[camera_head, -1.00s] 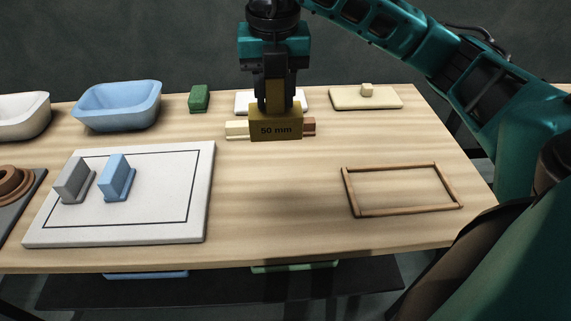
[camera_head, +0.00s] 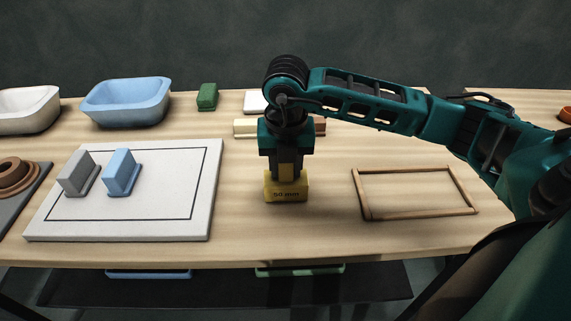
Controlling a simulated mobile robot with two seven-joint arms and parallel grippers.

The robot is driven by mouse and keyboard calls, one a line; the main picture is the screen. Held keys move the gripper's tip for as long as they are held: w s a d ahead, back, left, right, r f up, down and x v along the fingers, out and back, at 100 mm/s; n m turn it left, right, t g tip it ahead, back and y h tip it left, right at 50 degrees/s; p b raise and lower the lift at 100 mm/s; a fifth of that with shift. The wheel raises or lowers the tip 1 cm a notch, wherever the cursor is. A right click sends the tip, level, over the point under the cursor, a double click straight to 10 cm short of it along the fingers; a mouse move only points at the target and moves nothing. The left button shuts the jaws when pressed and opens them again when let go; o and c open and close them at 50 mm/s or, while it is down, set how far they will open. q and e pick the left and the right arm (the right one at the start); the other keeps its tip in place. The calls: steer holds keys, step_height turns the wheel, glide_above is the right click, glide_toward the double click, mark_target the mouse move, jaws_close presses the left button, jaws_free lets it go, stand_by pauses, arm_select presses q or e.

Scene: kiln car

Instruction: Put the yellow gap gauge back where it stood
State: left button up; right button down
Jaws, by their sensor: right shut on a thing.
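The yellow gap gauge (camera_head: 286,194), a block marked 50 mm, is in my right gripper (camera_head: 286,180). The gripper is shut on its upper part and points down. The gauge is low over the bare wood between the white board and the wooden frame; I cannot tell whether it touches the table. The wooden frame (camera_head: 415,215) lies flat to the right of the gauge, apart from it. My left gripper is not in view.
The white board (camera_head: 120,231) at the left carries a grey block (camera_head: 76,173) and a blue block (camera_head: 121,172). A blue basin (camera_head: 126,103), a white basin (camera_head: 28,110) and a green block (camera_head: 207,97) stand at the back. Bare table surrounds the gauge.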

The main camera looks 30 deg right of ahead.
steer(key=shift+f, duration=0.2)
steer(key=c, duration=0.7)
jaws_free()
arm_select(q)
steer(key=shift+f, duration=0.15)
arm_select(e)
steer(key=shift+r, duration=0.5)
steer(key=r, duration=0.7)
steer(key=s+r+p, duration=0.1)
steer(key=r, duration=0.3)
steer(key=shift+s+a+r, duration=0.1)
steer(key=shift+a+r, duration=0.1)
steer(key=shift+a, duration=0.2)
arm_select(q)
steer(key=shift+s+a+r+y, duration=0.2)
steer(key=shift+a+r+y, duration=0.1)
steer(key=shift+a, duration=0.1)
